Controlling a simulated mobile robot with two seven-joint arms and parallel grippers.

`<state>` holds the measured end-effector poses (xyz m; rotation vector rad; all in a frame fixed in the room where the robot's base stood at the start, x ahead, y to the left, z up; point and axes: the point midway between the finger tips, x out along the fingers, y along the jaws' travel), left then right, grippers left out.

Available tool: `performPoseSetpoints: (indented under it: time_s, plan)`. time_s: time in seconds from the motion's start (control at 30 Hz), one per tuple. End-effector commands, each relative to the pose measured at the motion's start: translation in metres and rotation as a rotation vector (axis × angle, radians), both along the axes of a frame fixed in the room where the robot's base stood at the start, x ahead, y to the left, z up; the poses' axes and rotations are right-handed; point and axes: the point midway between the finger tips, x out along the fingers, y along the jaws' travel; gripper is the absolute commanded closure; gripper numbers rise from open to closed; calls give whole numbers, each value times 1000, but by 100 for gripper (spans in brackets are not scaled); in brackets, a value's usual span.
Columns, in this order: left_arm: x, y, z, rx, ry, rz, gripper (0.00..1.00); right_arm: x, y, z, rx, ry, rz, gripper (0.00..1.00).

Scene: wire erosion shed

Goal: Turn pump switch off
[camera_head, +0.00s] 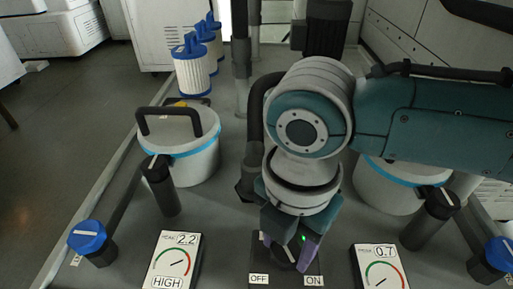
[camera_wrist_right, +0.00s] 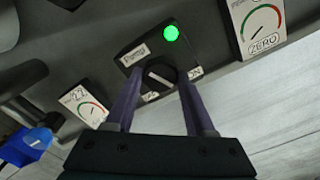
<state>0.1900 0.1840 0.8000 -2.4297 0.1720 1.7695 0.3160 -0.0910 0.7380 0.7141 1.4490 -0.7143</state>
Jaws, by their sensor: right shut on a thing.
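The pump switch is a dark round knob with a pale pointer (camera_wrist_right: 162,74) on a dark panel (camera_head: 258,277). The OFF label (camera_head: 258,279) is at its lower left and the ON label (camera_head: 314,281) at its lower right. The pointer appears to slant toward ON. A green lamp (camera_wrist_right: 171,33) on the panel is lit. My right gripper (camera_head: 289,258) reaches down from above, and its purple fingers are shut on the knob, one on each side, as the right wrist view also shows (camera_wrist_right: 160,84). The gripper partly covers the panel in the head view. My left gripper is not in view.
A gauge (camera_head: 173,262) reading 2.2 HIGH is left of the panel; another gauge (camera_head: 380,266), reading 0.7, is right. Blue-topped valves (camera_head: 87,238) stand at both sides. A lidded white bucket (camera_head: 192,157) and blue-and-white filters (camera_head: 190,70) stand behind at left.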

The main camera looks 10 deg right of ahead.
Motion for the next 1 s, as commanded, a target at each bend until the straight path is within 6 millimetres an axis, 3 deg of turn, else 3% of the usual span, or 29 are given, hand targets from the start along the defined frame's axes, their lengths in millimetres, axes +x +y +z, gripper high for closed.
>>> performPoseSetpoints:
  time_s: [0.5, 1.0]
  plan:
    - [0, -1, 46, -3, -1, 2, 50, -1, 1, 4, 0, 6, -423, 100]
    - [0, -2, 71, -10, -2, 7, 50, 0, 1, 2, 1, 4, -839, 100]
